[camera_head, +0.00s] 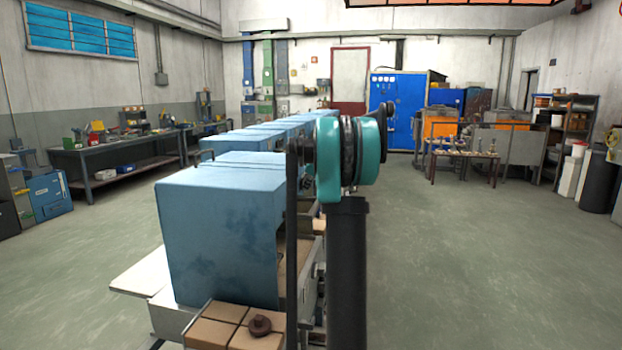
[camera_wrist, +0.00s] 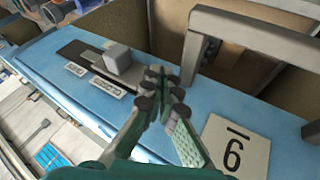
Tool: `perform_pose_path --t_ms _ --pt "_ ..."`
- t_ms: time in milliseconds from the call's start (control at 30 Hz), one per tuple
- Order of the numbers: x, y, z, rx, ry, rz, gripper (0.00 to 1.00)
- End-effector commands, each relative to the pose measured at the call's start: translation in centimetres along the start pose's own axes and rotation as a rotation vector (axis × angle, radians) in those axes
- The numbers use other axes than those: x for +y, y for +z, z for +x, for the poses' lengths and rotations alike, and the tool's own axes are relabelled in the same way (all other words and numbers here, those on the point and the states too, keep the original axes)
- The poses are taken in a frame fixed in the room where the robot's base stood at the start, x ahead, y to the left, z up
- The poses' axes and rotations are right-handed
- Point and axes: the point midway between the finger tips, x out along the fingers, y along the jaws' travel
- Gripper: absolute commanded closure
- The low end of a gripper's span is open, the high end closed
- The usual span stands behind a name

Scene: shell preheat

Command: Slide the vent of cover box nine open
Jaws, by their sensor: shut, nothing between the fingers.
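In the wrist view the cover box (camera_wrist: 60,48) has a light blue top with a dark slot (camera_wrist: 75,49). A grey block-shaped vent knob (camera_wrist: 118,60) stands in the slot, beside the longer of two small labels (camera_wrist: 107,87). The other label (camera_wrist: 75,69) is further left; their print is too small to read surely. A white number plate (camera_wrist: 236,145) appears upside down and shows a barred digit, nine when turned round. My gripper (camera_wrist: 160,88) is shut and empty, just right of the knob and apart from it. The head view does not show the gripper.
A grey handle bar (camera_wrist: 250,35) rises right of the gripper, over an open brown-lined space (camera_wrist: 285,88). In the head view, several blue cover boxes (camera_head: 220,225) run in a row away from me. Open floor (camera_head: 450,260) lies to the right; a workbench (camera_head: 115,150) stands left.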

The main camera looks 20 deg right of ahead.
Motion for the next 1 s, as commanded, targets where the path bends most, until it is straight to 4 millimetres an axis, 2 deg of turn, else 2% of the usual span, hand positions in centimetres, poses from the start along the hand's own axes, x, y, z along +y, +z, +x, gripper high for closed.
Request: perform_pose_path --t_ms 100,300,800,1000 --pt "1.6 0.0 0.8 0.0 0.0 0.001 1.0" --pt "3.1 0.0 1.6 0.0 0.0 0.002 1.0" --pt "3.6 0.0 1.9 0.0 0.0 0.001 1.0" --pt "5.7 0.0 3.0 0.0 0.0 0.002 1.0"
